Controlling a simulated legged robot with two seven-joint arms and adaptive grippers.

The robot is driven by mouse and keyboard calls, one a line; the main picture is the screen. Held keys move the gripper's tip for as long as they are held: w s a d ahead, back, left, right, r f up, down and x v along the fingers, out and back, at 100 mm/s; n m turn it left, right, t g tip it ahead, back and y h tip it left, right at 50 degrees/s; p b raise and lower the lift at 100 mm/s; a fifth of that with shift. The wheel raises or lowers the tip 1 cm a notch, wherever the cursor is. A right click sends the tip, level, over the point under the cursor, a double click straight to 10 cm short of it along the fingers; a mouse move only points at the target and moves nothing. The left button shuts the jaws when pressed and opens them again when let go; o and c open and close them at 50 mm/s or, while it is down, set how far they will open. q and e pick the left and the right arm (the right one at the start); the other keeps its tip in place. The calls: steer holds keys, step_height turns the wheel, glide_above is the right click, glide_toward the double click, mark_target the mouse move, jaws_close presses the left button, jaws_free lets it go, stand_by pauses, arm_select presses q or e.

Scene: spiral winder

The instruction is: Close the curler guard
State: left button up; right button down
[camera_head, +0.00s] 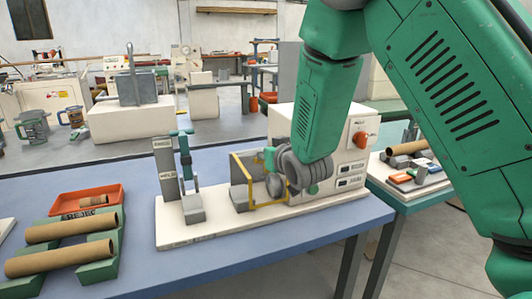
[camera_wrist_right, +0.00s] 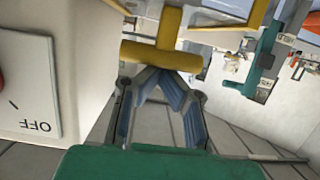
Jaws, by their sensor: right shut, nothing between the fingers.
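The curler guard (camera_head: 256,203) is a yellow frame on the white winder base, left of the control box. Its far right part is hidden behind my right arm, and I cannot tell how far it stands open. In the wrist view a yellow T-shaped bar of the guard (camera_wrist_right: 162,54) is just beyond the fingertips. My right gripper (camera_wrist_right: 165,78) is shut and empty, pointing at this bar; I cannot tell whether it touches. In the head view its fingers are mostly hidden by my wrist. My left gripper is not in view.
The winder's white control box (camera_head: 347,152) with a red knob stands close right of my wrist. A grey-and-teal post unit (camera_head: 187,170) stands on the left of the base. Cardboard tubes (camera_head: 60,257) lie on green holders, beside an orange tray (camera_head: 64,205). The blue table front is clear.

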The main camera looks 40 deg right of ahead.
steer(key=shift+s+d+f, duration=0.2)
steer(key=shift+f, duration=0.1)
steer(key=r+p, duration=0.1)
steer(key=w+r+p, duration=0.1)
steer(key=r+p, duration=0.1)
steer(key=shift+w+d+r, duration=0.15)
steer(key=shift+w+r, duration=0.25)
steer(key=f+v, duration=0.1)
steer(key=v, duration=0.8)
steer(key=shift+s+a+f, duration=0.2)
steer(key=shift+s+a, duration=0.2)
steer(key=shift+s, duration=0.15)
steer(key=shift+f, duration=0.1)
